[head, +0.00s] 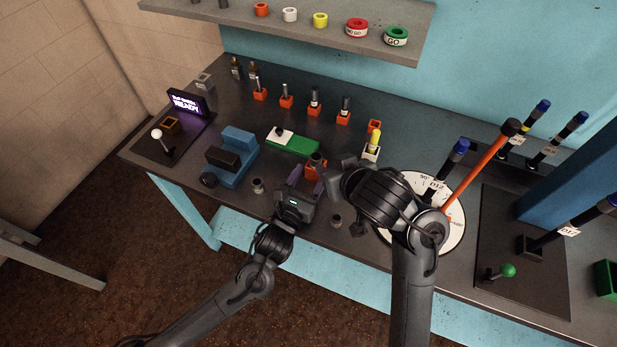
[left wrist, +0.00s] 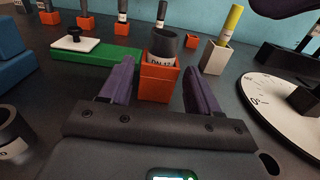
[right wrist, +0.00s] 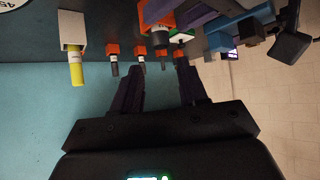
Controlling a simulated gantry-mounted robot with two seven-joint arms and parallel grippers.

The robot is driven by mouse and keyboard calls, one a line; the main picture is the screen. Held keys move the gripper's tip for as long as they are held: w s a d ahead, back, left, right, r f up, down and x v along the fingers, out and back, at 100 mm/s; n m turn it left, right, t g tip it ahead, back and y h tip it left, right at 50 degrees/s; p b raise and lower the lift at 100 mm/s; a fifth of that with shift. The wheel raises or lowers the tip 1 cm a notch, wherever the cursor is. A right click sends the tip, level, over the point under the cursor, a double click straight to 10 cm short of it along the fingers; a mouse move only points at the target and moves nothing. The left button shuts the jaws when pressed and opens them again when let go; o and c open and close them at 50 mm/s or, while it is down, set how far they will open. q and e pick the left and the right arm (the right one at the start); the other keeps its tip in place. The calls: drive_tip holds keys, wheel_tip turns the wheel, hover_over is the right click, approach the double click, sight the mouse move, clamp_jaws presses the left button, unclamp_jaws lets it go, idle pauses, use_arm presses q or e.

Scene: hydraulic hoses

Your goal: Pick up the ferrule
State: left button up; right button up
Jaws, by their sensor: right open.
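A dark ferrule with a white label (left wrist: 163,46) stands in an orange holder (left wrist: 157,84). It also shows in the head view (head: 316,159). My left gripper (left wrist: 159,68) is open, with its purple fingers apart on either side of the orange holder, below the ferrule's top. Whether the fingers touch the holder I cannot tell. My right gripper (right wrist: 160,75) is open and empty, above the bench to the right of the holder. In the head view its arm covers part of the bench and the white dial.
A green block with a white plate (head: 292,142) lies behind the holder, and a blue fixture (head: 234,155) stands left. Short dark sleeves (head: 257,185) stand near the front edge. A white dial (head: 455,232) lies right. A yellow-topped piece (head: 374,140) stands in a pale holder.

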use_arm(q)
drive_tip(key=c, duration=0.8)
drive_tip(key=shift+o, duration=0.2)
use_arm(e)
drive_tip(key=o, duration=0.4)
drive_tip(key=shift+a, duration=0.1)
